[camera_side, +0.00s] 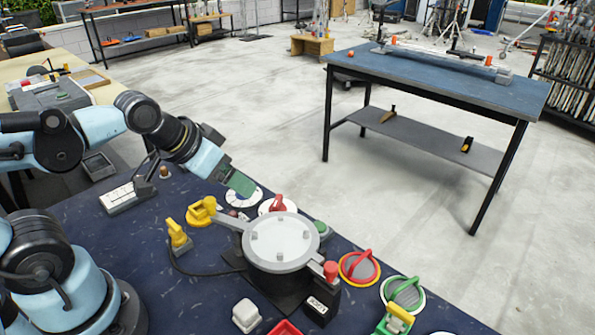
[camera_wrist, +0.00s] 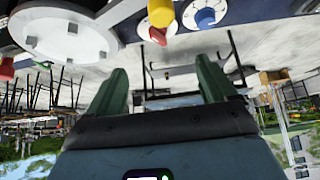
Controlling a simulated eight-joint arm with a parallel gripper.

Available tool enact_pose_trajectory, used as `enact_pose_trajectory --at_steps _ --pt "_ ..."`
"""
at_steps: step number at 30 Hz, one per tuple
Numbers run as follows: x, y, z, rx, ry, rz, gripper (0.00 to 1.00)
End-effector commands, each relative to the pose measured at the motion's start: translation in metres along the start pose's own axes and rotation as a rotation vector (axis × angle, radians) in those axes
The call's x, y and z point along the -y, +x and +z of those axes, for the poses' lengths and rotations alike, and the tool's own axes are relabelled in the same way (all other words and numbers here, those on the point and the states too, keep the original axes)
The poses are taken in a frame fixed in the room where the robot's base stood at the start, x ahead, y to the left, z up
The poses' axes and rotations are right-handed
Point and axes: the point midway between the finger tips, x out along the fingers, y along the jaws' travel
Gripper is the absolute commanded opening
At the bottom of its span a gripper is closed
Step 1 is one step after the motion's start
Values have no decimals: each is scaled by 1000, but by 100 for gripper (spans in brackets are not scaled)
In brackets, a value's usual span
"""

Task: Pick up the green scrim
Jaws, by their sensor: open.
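The green scrim (camera_side: 408,300) lies on the dark blue tabletop at the lower right of the side view. It is a round grey disc with a green and white rim and a green bar across it. My gripper (camera_side: 241,184) is above the table's far edge, well to the left of the scrim and apart from it. In the wrist view its two green fingers (camera_wrist: 161,78) are spread with nothing between them. I do not make out the green scrim in the wrist view.
A round grey plate on a black base (camera_side: 281,241) stands between my gripper and the scrim. A red-rimmed disc (camera_side: 347,277) lies just left of the scrim. A green-and-yellow piece (camera_side: 393,322) is close in front of it. Yellow pieces (camera_side: 200,211) stand left of the plate.

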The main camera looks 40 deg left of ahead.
Motion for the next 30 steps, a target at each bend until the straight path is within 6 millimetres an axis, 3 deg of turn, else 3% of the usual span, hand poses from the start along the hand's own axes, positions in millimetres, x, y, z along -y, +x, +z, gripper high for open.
enact_pose_trajectory --at_steps 6,11,21,30 --pt "-2 -1 -3 6 3 5 85" --pt "-19 -3 -25 54 20 34 85" --pt "-96 6 -88 243 84 107 85" --pt "-185 32 -114 409 159 128 85"
